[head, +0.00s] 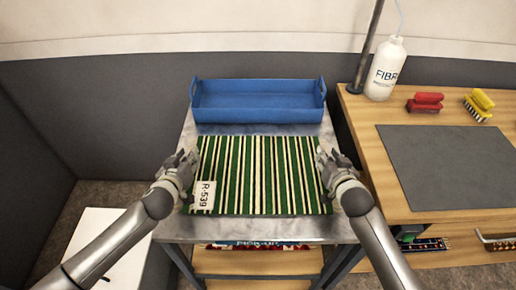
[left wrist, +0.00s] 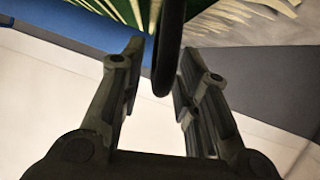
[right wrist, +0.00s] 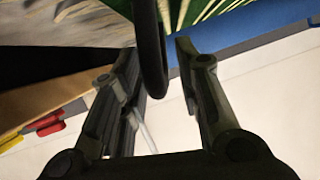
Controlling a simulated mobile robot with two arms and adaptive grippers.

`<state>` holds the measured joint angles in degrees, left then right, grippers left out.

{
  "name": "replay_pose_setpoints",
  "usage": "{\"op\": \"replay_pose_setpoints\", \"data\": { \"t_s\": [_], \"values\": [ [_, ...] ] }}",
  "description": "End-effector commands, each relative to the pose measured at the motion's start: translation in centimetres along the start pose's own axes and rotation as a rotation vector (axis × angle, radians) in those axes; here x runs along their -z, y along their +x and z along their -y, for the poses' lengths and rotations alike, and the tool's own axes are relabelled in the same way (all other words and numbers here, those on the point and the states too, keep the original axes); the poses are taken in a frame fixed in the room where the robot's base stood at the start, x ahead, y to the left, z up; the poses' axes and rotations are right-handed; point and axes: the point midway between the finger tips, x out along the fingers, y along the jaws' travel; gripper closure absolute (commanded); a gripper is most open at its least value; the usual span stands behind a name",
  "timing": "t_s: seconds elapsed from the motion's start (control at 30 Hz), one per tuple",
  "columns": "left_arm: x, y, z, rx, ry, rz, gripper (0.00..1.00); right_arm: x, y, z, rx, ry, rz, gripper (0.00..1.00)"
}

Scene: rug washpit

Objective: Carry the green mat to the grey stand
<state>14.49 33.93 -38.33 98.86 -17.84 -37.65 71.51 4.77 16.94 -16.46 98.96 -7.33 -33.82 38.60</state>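The green mat (head: 262,175) has pale stripes and a white label reading R-539. It lies flat over the metal top of the grey stand (head: 262,230); I cannot tell if it touches or hovers slightly. My left gripper (head: 188,160) is at its left edge and my right gripper (head: 328,160) at its right edge. In the left wrist view, a dark loop (left wrist: 166,60) at the mat's side sits between the close-set fingers. The right wrist view shows a like loop (right wrist: 150,60) between the fingers.
A blue tray (head: 258,115) stands on the stand behind the mat. To the right, a wooden bench (head: 365,130) bears a dark grey pad (head: 445,165), a white bottle (head: 385,70), a red brush (head: 425,102) and a yellow brush (head: 479,104). A white box (head: 100,235) is at lower left.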

Motion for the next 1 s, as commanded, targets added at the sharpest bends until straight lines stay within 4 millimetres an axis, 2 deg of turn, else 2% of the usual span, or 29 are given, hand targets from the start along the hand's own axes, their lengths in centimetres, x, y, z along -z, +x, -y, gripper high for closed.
{"op": "replay_pose_setpoints", "data": {
  "t_s": [0.23,0.37,0.8,1.0],
  "values": [
    [-0.1,-0.2,-0.1,-0.003,-0.001,0.001,0.70,0.0,0.0,0.2,0.004,0.002,-0.001,0.69],
    [-0.1,-1.1,-0.1,-0.004,-0.002,0.001,0.70,0.0,0.0,0.2,0.004,0.002,-0.001,0.69],
    [-0.2,-8.2,-0.1,-0.003,-0.001,0.004,0.70,0.0,0.0,0.2,0.005,0.002,-0.001,0.69],
    [-0.1,-10.7,0.0,-0.002,-0.002,0.003,0.70,0.0,0.0,0.2,0.005,0.002,-0.001,0.69]
  ]
}}
